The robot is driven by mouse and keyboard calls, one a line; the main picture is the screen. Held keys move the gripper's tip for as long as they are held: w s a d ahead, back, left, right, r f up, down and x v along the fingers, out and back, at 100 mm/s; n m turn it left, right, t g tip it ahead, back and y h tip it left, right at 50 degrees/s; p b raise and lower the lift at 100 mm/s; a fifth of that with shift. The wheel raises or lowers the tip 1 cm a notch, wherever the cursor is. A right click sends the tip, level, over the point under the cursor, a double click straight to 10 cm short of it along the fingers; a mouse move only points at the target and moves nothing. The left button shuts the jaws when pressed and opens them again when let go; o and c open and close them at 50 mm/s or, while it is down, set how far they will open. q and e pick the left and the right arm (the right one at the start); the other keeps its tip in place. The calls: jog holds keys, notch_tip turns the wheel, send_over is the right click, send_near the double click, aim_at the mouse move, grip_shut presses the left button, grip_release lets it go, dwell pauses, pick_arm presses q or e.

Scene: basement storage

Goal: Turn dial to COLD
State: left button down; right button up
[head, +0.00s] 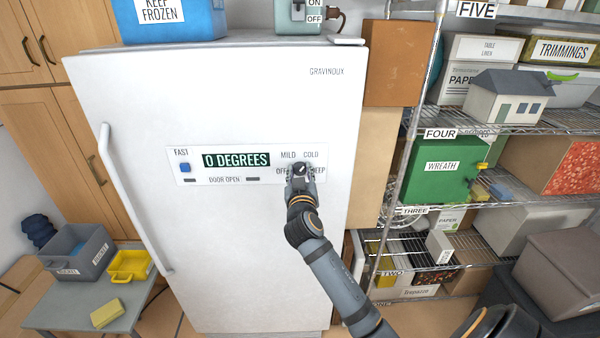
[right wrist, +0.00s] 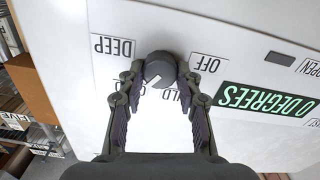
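The dial (right wrist: 160,68) is a dark round knob on the white control panel (head: 225,178) of a white freezer (head: 225,255). Around it, in the head view, are MILD at upper left, COLD (head: 311,155) at upper right, OFF at lower left and DEEP at lower right, partly covered. My right gripper (head: 300,172) is at the dial, its fingertips against both sides in the right wrist view (right wrist: 160,73). That view is upside down; the dial's white mark points to lower left, towards the COLD side. The COLD label is mostly hidden there. My left gripper is not in view.
A green display (head: 236,160) reads 0 DEGREES beside a blue FAST switch (head: 184,168). The freezer's long handle (head: 130,200) is at left. Wire shelves (head: 480,128) with boxes stand at right; a small table (head: 90,310) with bins stands at lower left.

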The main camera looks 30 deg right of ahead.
jog(key=o, duration=0.4)
jog(key=v, duration=0.7)
jog(key=shift+s+a, duration=0.2)
jog(key=shift+d, duration=0.1)
